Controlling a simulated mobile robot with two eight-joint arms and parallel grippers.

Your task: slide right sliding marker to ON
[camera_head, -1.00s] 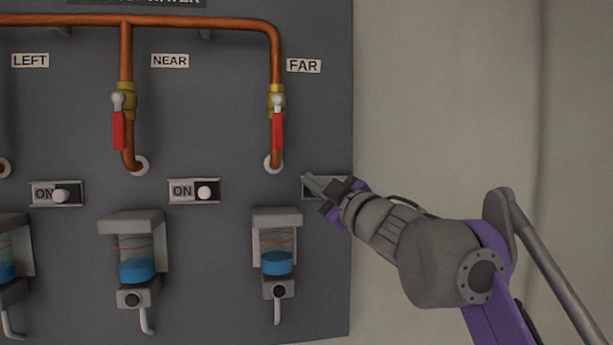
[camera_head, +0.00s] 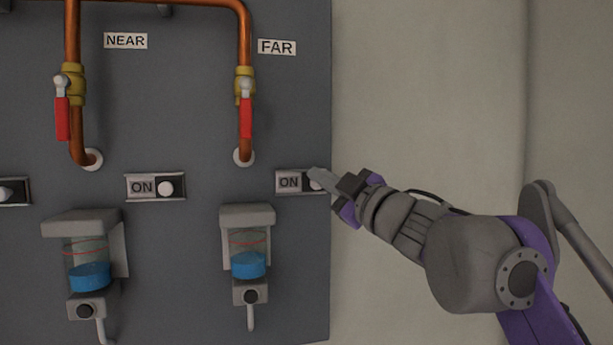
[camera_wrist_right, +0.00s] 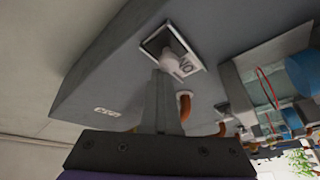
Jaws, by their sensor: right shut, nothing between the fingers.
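The right sliding marker (camera_head: 290,182) is the rightmost small framed slot on the dark grey panel, below the FAR label. Its ON lettering shows at the left of the slot. Its white knob (camera_head: 315,185) sits at the right end, partly hidden behind my right gripper (camera_head: 314,173). My right gripper is shut and empty, with its fingertips over the knob's end of the slot. My left gripper is not in view.
Another ON slider (camera_head: 143,187) with its white knob at the right is on the panel to the left. Copper pipes with red-handled valves (camera_head: 246,118) are above, and cups of blue liquid (camera_head: 248,265) hang below. The pale wall (camera_head: 430,90) right of the panel is bare.

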